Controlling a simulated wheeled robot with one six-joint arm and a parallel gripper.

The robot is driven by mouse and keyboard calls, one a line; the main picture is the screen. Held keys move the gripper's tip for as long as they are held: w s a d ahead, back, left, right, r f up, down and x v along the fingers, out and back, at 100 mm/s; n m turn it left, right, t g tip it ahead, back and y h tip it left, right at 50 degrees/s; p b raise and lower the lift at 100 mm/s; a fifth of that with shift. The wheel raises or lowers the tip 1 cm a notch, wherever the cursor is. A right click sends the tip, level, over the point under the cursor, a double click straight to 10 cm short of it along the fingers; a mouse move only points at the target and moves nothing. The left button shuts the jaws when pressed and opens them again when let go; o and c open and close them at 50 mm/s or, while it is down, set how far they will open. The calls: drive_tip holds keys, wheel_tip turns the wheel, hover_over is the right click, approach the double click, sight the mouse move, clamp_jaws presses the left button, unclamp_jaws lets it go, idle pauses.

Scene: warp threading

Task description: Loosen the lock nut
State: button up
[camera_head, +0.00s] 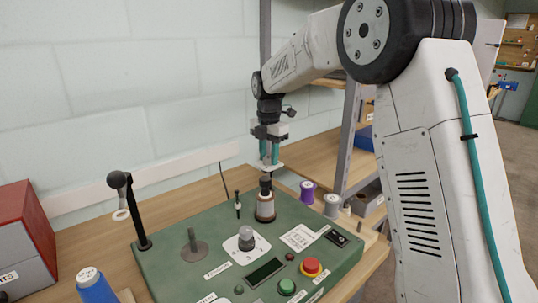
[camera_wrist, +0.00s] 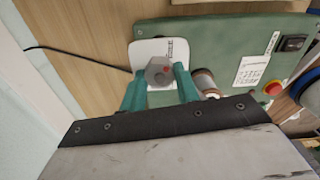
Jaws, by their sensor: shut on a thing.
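The lock nut (camera_wrist: 158,73) is a grey hexagonal piece with a small reddish mark, seen in the wrist view over a white plate (camera_wrist: 145,50). My gripper (camera_wrist: 159,82) has its two teal fingers on either side of the nut and is shut on it. In the head view my gripper (camera_head: 269,153) points down above the rear of the green machine. The nut itself is hidden in that view.
A purple spool (camera_head: 307,192) is behind, right.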

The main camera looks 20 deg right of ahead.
sight(269, 157)
drive_tip(key=shift+w+r+n, duration=0.1)
drive_tip(key=shift+n, duration=0.5)
drive_tip(key=shift+d, duration=0.1)
drive_tip(key=o, duration=1)
wheel_tip(269, 157, up, 8)
drive_tip(key=shift+f, duration=0.1)
